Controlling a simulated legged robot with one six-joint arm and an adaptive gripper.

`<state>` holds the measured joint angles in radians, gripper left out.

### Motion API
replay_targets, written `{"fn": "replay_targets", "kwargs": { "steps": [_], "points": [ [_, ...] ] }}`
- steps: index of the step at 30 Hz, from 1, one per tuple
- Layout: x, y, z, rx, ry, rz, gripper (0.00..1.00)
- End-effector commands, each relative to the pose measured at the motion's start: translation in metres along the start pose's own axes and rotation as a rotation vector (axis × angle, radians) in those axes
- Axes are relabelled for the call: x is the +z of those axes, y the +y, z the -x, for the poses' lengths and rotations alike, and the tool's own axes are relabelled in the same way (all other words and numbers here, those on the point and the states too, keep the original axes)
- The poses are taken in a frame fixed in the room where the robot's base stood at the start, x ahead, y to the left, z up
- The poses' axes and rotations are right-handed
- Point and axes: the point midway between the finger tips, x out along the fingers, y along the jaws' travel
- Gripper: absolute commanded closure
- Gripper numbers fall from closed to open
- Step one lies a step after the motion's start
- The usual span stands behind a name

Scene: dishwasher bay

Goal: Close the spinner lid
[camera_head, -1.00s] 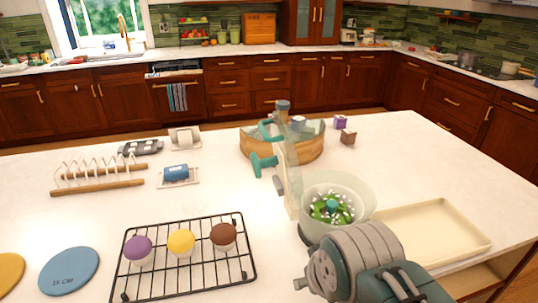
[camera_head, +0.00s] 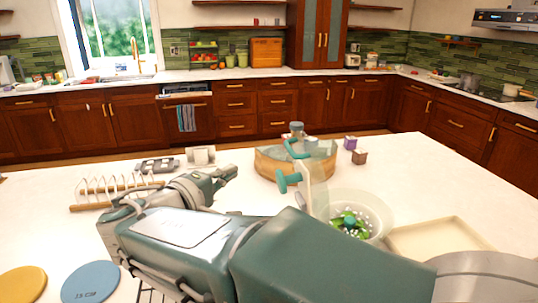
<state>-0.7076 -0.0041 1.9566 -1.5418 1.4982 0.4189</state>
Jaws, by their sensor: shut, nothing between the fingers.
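The salad spinner bowl (camera_head: 376,212) stands on the white island, right of centre, with green leaves (camera_head: 350,222) inside. Its translucent lid (camera_head: 317,193) stands upright at the bowl's left edge, so the bowl is open on top. A teal knob (camera_head: 287,182) sticks out from the lid's left side. My gripper (camera_head: 230,172) is shut and empty, left of the lid and apart from it. My arm crosses the front of the view and hides the lower front of the spinner.
A curved wooden container (camera_head: 272,168) stands behind the lid. A cream tray (camera_head: 440,236) lies right of the bowl. A wooden-based rack (camera_head: 100,191) stands at left, with blue (camera_head: 90,282) and yellow (camera_head: 22,284) discs in front. My arm mostly hides the black cooling rack.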

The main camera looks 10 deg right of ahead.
Motion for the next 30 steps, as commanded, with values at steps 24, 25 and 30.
{"fn": "replay_targets", "kwargs": {
  "steps": [24,25,30],
  "points": [
    [0.014,0.003,-0.115,0.014,0.002,0.0,1.0],
    [0.017,0.003,-0.118,0.013,0.002,0.0,1.0],
    [0.025,0.004,-0.127,0.013,0.004,0.0,1.0]
  ]
}}
